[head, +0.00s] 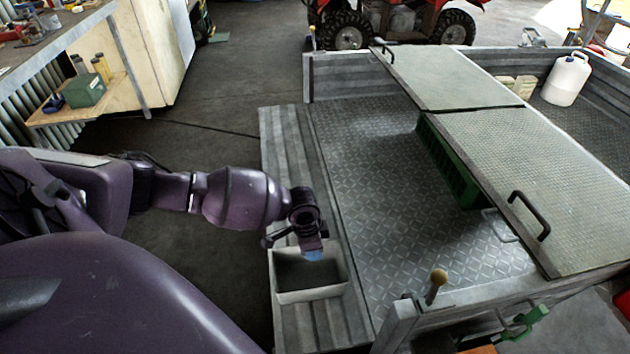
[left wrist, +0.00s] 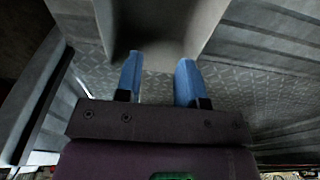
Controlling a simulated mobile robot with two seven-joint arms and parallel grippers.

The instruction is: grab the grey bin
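The grey bin (head: 312,294) is a small open-topped box, upright on the ribbed metal side flap of the trailer. It looks empty. My left gripper (head: 312,256) reaches in from the left and points down at the bin's far rim. In the left wrist view, the two blue fingers (left wrist: 158,80) are spread apart, with the pale bin (left wrist: 165,25) just beyond and partly between them. I cannot tell whether a finger touches the bin wall. My right gripper is not in view.
The trailer bed (head: 375,170) is mostly clear. A green crate (head: 450,165) sits partly under hinged metal lids (head: 540,165). A wooden-knobbed lever (head: 436,288) stands at the near edge. A white jug (head: 566,80) is at the back right. A workbench (head: 75,30) is at left.

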